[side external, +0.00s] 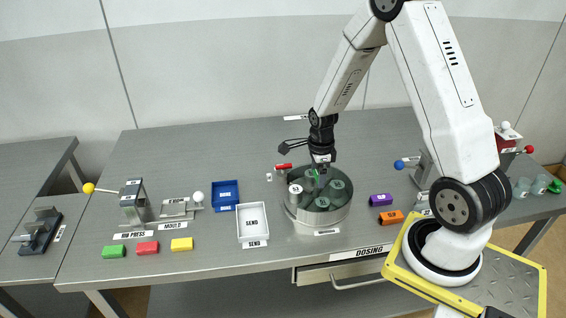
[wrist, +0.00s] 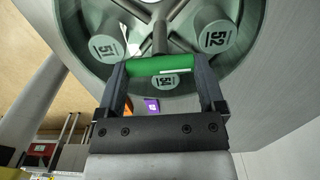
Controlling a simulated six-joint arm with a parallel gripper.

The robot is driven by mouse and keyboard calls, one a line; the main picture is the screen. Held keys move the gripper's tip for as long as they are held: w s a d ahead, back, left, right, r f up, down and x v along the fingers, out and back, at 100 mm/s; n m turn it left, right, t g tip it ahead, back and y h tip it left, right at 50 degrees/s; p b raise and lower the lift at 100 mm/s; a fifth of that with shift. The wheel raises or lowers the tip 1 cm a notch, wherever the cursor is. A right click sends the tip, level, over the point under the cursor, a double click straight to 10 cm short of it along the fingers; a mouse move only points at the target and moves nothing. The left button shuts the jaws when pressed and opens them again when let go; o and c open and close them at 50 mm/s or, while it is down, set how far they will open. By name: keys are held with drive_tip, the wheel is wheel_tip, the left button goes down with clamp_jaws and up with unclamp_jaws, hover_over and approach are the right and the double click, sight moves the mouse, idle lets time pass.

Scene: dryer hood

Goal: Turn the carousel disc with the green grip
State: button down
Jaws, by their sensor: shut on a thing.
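The carousel disc (side external: 342,183) is grey-green with numbered round places, and it sits on a round metal base in the middle of the table. In the wrist view the disc (wrist: 75,28) fills the top, with the numbers 51, 52 and 54 showing. The green grip (wrist: 160,65) lies crosswise between my gripper's two fingers, which touch its ends. My gripper (side external: 318,168) is over the disc in the side view, shut on the green grip. In that view the grip is mostly hidden by the fingers.
A red-handled part (side external: 283,166) stands close left of the disc. A white tray (side external: 252,243) and a blue bin (side external: 225,187) are further left. Purple (side external: 380,200) and orange (side external: 391,217) blocks lie to the right. A drawer (side external: 350,275) is below the front edge.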

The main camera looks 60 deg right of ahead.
unclamp_jaws()
drive_tip(key=shift+r, duration=0.1)
drive_tip(key=shift+r, duration=3.9)
drive_tip(key=shift+a, duration=0.1)
drive_tip(key=s+a+r+n+t, duration=0.1)
drive_tip(key=s+a+n, duration=0.2)
drive_tip(key=a+n, duration=0.5)
drive_tip(key=s+a+r+n+t, duration=0.1)
drive_tip(key=s+a+n, duration=0.2)
drive_tip(key=a+n, duration=0.5)
drive_tip(key=n, duration=1.1)
drive_tip(key=shift+a+r+t, duration=0.25)
drive_tip(key=shift+a+t, duration=0.05)
drive_tip(key=shift+a, duration=0.1)
